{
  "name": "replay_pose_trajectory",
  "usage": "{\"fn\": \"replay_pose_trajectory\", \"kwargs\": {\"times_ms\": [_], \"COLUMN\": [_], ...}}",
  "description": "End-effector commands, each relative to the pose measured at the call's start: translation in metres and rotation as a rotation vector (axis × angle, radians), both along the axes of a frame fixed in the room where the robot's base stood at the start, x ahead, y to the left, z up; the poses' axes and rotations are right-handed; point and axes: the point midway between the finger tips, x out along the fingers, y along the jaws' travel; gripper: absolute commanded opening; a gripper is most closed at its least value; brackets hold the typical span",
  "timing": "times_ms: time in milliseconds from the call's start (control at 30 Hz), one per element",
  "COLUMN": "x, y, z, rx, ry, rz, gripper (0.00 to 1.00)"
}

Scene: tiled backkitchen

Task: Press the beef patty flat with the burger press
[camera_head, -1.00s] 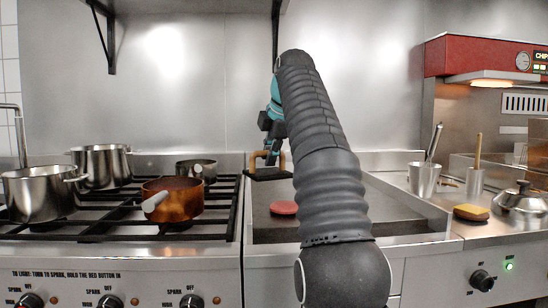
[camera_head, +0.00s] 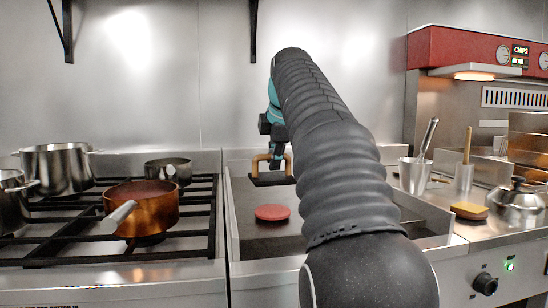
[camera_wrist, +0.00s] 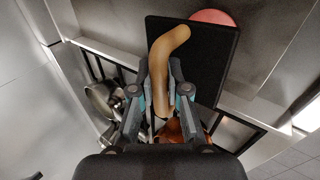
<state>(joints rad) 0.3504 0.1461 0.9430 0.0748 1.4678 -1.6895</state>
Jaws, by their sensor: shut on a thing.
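The beef patty (camera_head: 272,212) is a red-pink disc lying on the flat griddle (camera_head: 250,235), left of my arm. In the wrist view the patty (camera_wrist: 212,16) shows at the top edge, partly covered by the press plate. The burger press has a dark rectangular plate (camera_head: 268,181) and a tan wooden handle. In the wrist view its bent handle (camera_wrist: 168,45) runs between my fingers. My gripper (camera_head: 272,158) is shut on the handle, with the plate behind the patty near the griddle's back edge. I cannot tell exactly how high the plate hangs.
A copper pan (camera_head: 145,207) and steel pots (camera_head: 58,168) stand on the gas burners to the left. Right of the griddle are a steel utensil cup (camera_head: 414,175), a yellow sponge-like block (camera_head: 469,210) and a lidded pot (camera_head: 517,205). The griddle's raised rim surrounds it.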

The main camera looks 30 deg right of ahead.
Motion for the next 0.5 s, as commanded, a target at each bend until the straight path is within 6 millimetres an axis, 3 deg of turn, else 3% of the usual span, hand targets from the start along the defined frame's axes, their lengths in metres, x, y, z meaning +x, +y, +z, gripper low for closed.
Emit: {"fn": "replay_pose_trajectory", "kwargs": {"times_ms": [500], "x": [-0.001], "y": [-0.002], "z": [-0.041], "rx": [-0.001], "ry": [-0.003], "rz": [-0.003], "gripper": [0.0]}}
